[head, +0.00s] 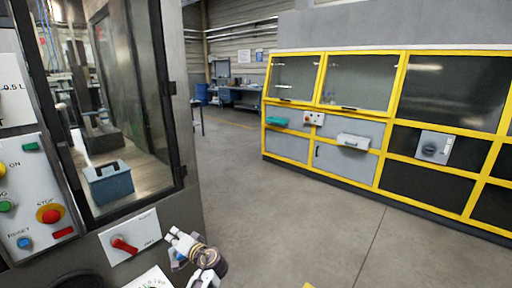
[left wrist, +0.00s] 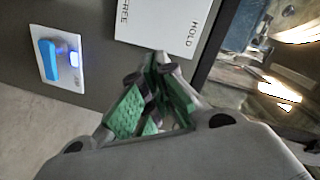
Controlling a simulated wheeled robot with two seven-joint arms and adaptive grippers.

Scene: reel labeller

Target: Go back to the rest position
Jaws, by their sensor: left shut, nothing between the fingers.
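My left gripper (head: 180,240) is at the lower middle of the head view, in front of the machine's right front corner. It is to the right of a red rotary handle (head: 124,246) on a white plate and apart from it. In the left wrist view my left gripper (left wrist: 157,100) shows its green-padded fingers closed together with nothing between them. Beyond the fingertips is a white plate (left wrist: 165,22) lettered FREE and HOLD. My right gripper is in neither view.
A control panel (head: 30,200) with a red stop button (head: 50,214) is at the left. A blue box (head: 108,183) sits behind the machine's glass. A blue switch (left wrist: 48,60) shows in the wrist view. Yellow-framed cabinets (head: 380,130) stand across clear grey floor (head: 300,220).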

